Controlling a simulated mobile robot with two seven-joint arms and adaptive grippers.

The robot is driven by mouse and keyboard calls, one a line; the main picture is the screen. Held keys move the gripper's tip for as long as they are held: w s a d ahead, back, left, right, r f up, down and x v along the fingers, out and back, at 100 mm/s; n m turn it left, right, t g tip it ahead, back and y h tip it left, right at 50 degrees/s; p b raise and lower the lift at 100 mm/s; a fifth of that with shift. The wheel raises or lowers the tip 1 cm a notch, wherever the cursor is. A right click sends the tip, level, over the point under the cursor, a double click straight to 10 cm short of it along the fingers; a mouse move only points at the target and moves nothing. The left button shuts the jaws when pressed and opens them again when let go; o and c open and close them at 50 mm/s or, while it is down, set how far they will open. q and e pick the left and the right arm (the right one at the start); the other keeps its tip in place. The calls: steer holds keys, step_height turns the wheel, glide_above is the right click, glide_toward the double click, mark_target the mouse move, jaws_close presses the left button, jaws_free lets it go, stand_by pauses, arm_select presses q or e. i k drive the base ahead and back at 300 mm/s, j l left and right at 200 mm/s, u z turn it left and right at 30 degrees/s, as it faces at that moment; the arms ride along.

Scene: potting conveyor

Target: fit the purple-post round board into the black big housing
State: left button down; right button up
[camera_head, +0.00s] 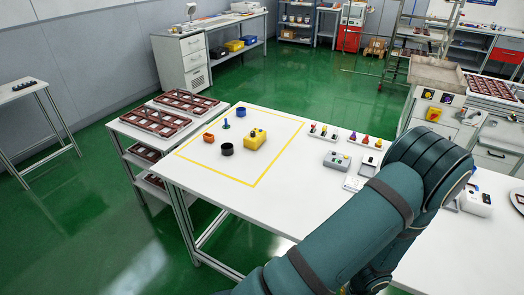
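A black round housing (227,149) stands upright on the white table (290,185), inside a yellow taped outline. A row of small colored posts (365,140) stands on a white strip at the table's far right; one looks purple, but the boards under them are too small to tell apart. One of my arms crosses the lower right of the view and bends at a large joint. Its gripper is hidden or outside the frame. My other arm and gripper are not in view.
A grey box (337,161) sits right of the outline. Red-brown trays (186,100) lie on a side rack. The table's front left is clear.

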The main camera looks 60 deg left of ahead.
mark_target(228, 152)
steer(key=k+j, duration=0.15)
steer(key=j, duration=0.2)
steer(key=k+j, duration=0.15)
steer(key=j, duration=0.2)
steer(key=k+j, duration=0.15)
steer(key=j, duration=0.2)
steer(key=k+j, duration=0.1)
steer(key=j, duration=0.3)
steer(key=k+j, duration=0.15)
steer(key=j, duration=0.2)
steer(key=k+j, duration=0.15)
steer(key=j, duration=0.2)
